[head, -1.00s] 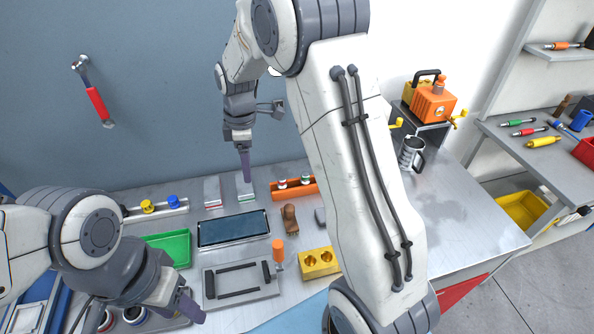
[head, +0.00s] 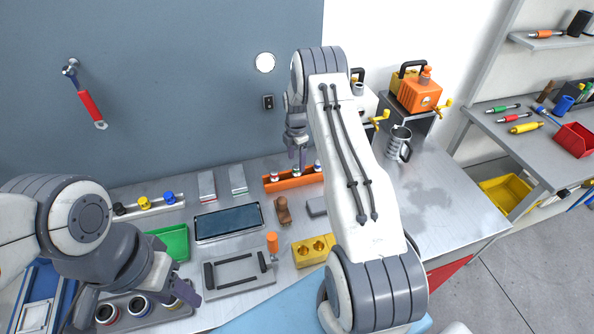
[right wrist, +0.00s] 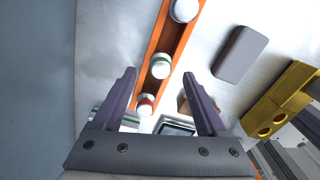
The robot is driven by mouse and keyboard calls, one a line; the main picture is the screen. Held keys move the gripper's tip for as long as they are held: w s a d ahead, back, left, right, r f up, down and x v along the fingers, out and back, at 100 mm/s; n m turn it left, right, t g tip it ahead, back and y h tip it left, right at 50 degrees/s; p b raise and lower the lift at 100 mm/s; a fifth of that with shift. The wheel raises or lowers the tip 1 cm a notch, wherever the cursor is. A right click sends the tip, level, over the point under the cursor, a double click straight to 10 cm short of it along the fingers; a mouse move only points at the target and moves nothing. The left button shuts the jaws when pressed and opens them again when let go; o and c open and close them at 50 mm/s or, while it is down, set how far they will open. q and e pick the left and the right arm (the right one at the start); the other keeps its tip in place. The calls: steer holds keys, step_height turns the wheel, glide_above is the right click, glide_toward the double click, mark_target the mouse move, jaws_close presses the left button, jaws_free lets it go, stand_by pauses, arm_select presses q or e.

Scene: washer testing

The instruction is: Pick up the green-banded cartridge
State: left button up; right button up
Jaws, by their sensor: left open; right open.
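The green-banded cartridge (right wrist: 161,68) is white with a green ring and stands in the orange rack (right wrist: 170,40) between two other white cartridges. It also shows in the head view (head: 296,172), where its band is too small to make out clearly. My right gripper (right wrist: 160,77) is open and empty. In the right wrist view its fingertips lie on either side of the green-banded cartridge; in the head view the gripper (head: 298,158) hangs over the rack's middle. No contact is visible. My left gripper (head: 187,290) is open at the lower left, far from the rack.
A red-banded cartridge (right wrist: 146,104) and another white cartridge (right wrist: 185,9) flank the green-banded one closely. A brown-handled stamp-like object (head: 283,211), a grey block (head: 317,206) and a yellow two-hole block (head: 312,251) stand in front of the rack.

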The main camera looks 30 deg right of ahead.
mark_target(297, 167)
step_height(297, 167, down, 3)
steer(key=shift+s+f+p, duration=0.15)
steer(key=shift+p, duration=0.85)
steer(key=shift+f, duration=0.5)
jaws_close()
steer(key=shift+r, duration=0.15)
